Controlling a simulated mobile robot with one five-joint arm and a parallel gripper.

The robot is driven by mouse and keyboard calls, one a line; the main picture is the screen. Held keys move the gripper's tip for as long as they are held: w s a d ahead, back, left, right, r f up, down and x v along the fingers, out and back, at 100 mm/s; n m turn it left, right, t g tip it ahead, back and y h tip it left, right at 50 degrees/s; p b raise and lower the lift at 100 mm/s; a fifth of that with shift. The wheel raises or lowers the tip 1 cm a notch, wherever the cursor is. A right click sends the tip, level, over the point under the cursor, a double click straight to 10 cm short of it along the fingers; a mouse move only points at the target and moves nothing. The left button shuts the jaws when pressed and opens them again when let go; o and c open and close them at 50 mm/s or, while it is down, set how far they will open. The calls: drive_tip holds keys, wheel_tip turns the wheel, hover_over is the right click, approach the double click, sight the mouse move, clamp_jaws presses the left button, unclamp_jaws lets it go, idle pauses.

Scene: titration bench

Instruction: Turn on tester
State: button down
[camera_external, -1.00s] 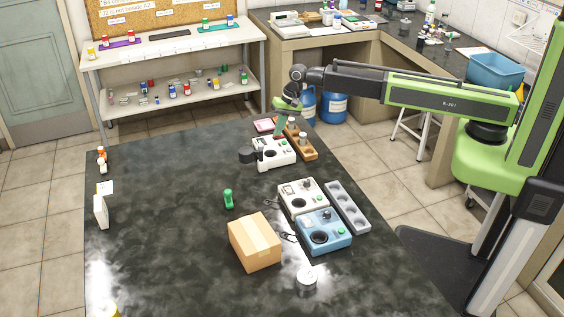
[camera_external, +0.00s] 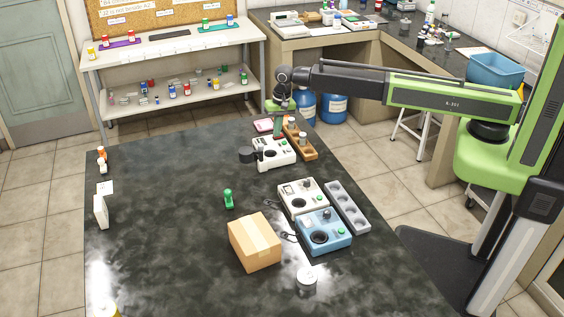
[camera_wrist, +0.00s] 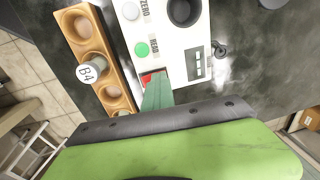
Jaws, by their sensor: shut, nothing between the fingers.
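The back white tester (camera_external: 268,160) stands on the dark table; it also fills the top of the wrist view (camera_wrist: 205,30). There it shows a green button (camera_wrist: 141,49) by the word READ, a grey-white button (camera_wrist: 131,11) by ZERO, a dark round well (camera_wrist: 184,10) and a small display panel. My gripper (camera_external: 278,130) is shut and empty, pointing down at the tester's far end. In the wrist view its green fingers (camera_wrist: 157,92) reach a red switch (camera_wrist: 147,78) at the tester's edge and partly cover it. I cannot tell whether they touch it.
A wooden rack (camera_external: 307,150) with a vial marked B4 (camera_wrist: 89,72) stands close beside the tester. A second white tester (camera_external: 290,203), a blue tester (camera_external: 335,245), a grey rack (camera_external: 347,205), a cardboard box (camera_external: 252,245) and a green object (camera_external: 228,198) stand nearer. The table's left is mostly clear.

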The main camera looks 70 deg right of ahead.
sight(282, 135)
drive_tip(key=shift+s+d+f+g, duration=0.15)
drive_tip(key=shift+s+d, duration=0.15)
drive_tip(key=shift+s, duration=0.1)
drive_tip(key=shift+s+d+f+g, duration=0.1)
drive_tip(key=shift+s+d+g, duration=0.05)
drive_tip(key=shift+s+d, duration=0.2)
drive_tip(key=shift+a+r+p, duration=0.1)
drive_tip(key=shift+r+p, duration=0.1)
drive_tip(key=shift+p, duration=0.15)
wheel_tip(282, 135, up, 14)
drive_tip(key=p, duration=1.4)
drive_tip(key=shift+w, duration=0.15)
